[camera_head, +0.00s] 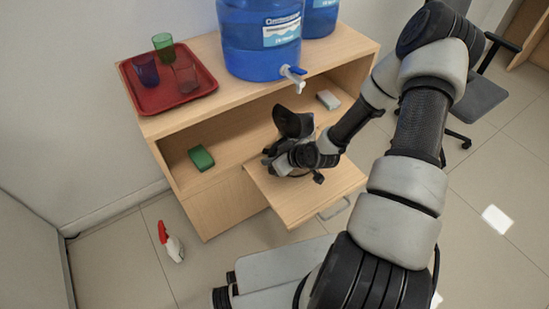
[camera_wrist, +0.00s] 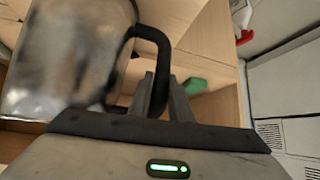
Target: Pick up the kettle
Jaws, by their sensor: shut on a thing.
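The kettle (camera_wrist: 68,62) fills the left of the wrist view, with a shiny grey metal body and a black loop handle (camera_wrist: 160,45). My gripper (camera_wrist: 161,80) is shut on the handle, one finger on each side of it. In the head view my gripper and wrist are over the pull-out board, and a dark shape (camera_head: 292,122) there looks like part of the kettle. My wrist hides most of the kettle in that view, so I cannot tell whether its base touches the board.
The wooden cabinet (camera_head: 225,199) has an open shelf with a green sponge (camera_head: 201,158) and a pale box (camera_head: 328,99). The pull-out board (camera_head: 306,199) juts forward. On top are a red tray (camera_head: 160,100) with cups and blue water jugs (camera_head: 255,50).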

